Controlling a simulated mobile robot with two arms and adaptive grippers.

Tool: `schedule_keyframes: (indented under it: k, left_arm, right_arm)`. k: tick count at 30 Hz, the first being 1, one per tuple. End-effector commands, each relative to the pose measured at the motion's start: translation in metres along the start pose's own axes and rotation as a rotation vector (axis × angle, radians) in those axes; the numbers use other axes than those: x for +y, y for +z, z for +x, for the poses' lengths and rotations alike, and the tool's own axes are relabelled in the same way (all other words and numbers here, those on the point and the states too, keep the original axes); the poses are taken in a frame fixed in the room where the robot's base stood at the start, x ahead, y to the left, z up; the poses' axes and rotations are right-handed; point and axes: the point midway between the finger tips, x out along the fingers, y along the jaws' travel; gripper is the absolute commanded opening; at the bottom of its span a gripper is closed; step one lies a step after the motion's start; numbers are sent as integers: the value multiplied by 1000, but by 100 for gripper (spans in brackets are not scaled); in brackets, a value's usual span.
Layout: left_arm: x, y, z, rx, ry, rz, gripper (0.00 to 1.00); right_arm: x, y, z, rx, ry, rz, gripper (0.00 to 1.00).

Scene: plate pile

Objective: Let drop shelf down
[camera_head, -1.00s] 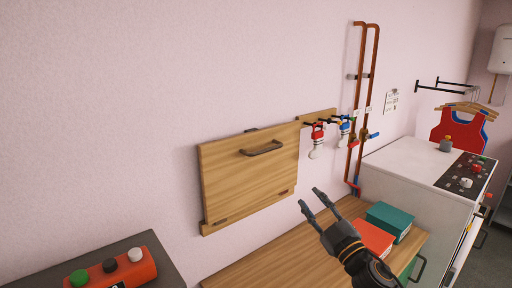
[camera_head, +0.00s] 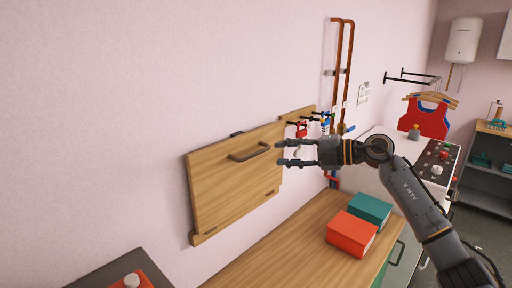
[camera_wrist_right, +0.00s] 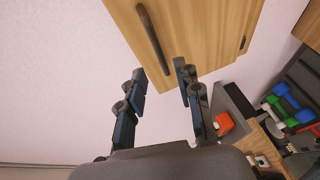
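The drop shelf (camera_head: 225,190) is a wooden panel folded up flat along the pink wall, with a dark bar handle (camera_head: 250,152) near its top edge. My right gripper (camera_head: 279,152) is open and empty, in front of the panel's right edge and to the right of the handle, with its fingers pointing left. In the right wrist view the panel (camera_wrist_right: 205,30) and its handle (camera_wrist_right: 152,38) lie beyond the open fingertips (camera_wrist_right: 162,82), apart from them. My left gripper is not in view.
Below the shelf is a wooden counter (camera_head: 270,255) with a red box (camera_head: 350,234) and a teal box (camera_head: 369,209). A control box (camera_head: 131,281) stands at the lower left.

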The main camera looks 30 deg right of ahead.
Motion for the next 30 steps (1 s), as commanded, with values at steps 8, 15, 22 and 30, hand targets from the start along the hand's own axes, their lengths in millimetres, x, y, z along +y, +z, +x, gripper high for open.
schedule_keyframes:
  k: [8, 15, 22, 30]
  left_arm:
    - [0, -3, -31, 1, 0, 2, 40]
    - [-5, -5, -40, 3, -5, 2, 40]
    - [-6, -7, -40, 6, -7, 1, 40]
    - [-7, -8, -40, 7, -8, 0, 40]
  right_arm:
    - [6, -1, 57, 3, 4, 2, 34]
    - [2, 0, 82, 1, 3, 1, 34]
    - [0, 0, 86, 0, 1, -1, 34]
    - [0, 0, 85, 0, 2, -1, 1]
